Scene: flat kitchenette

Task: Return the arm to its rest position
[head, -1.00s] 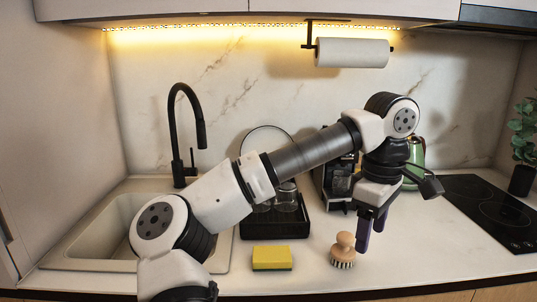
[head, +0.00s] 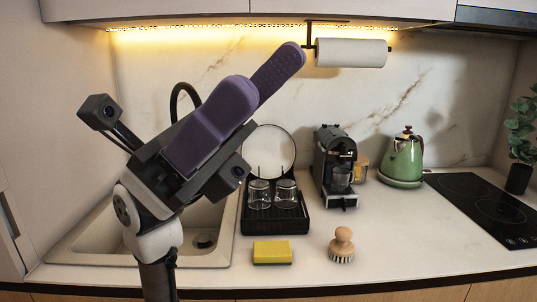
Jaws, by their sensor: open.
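My gripper (head: 268,88) is raised close to the camera on the left side of the head view. Its purple fingers point up and to the right, in front of the sink and the back wall. It is open, and no object shows in it. My arm is folded in below it, with the wrist at the lower left. The gripper is well above the counter (head: 385,225) and appears to touch nothing. It hides part of the sink and most of the black faucet (head: 187,92).
A yellow sponge (head: 272,252) and a wooden brush (head: 342,245) lie at the counter's front. Behind them stand a dish rack (head: 275,222) with glasses and a plate, a coffee machine (head: 334,165) and a green kettle (head: 404,158). The sink (head: 215,258) is left, the cooktop (head: 480,205) right.

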